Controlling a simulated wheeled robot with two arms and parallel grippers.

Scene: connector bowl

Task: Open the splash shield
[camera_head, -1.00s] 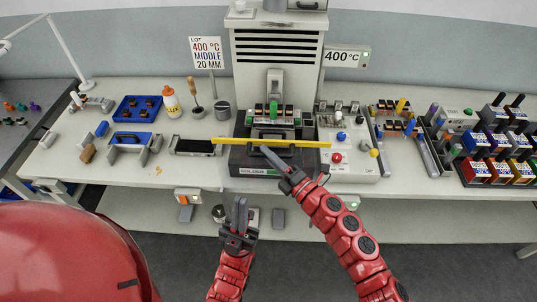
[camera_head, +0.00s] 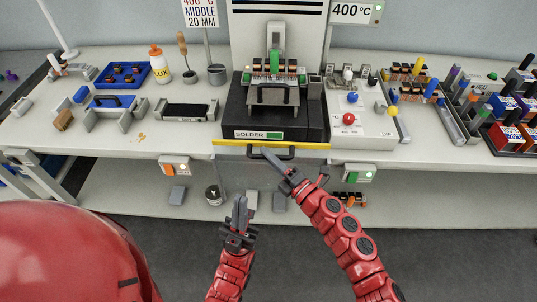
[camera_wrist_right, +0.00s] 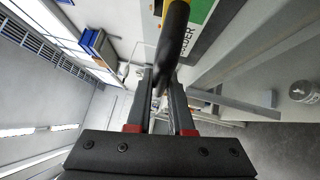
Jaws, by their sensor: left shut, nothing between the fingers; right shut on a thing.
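The splash shield shows as a yellow edge bar (camera_head: 225,143) along the bench's front edge, below the solder label of the dark solder unit (camera_head: 235,115). Its black handle (camera_head: 287,156) hangs just under the bar. My right gripper (camera_head: 268,153) is shut on this handle. In the right wrist view the black handle (camera_wrist_right: 174,40) runs between the fingers, partly hidden by them. My left gripper (camera_head: 240,205) is shut and empty, pointing up in front of the bench, apart from the shield.
On the solder unit stands a fixture (camera_head: 274,95) with a handle. To the right is a control panel (camera_head: 362,125) with red and yellow knobs. A black-topped tray (camera_head: 188,112) lies to the left. A lower shelf (camera_head: 130,190) runs beneath the bench.

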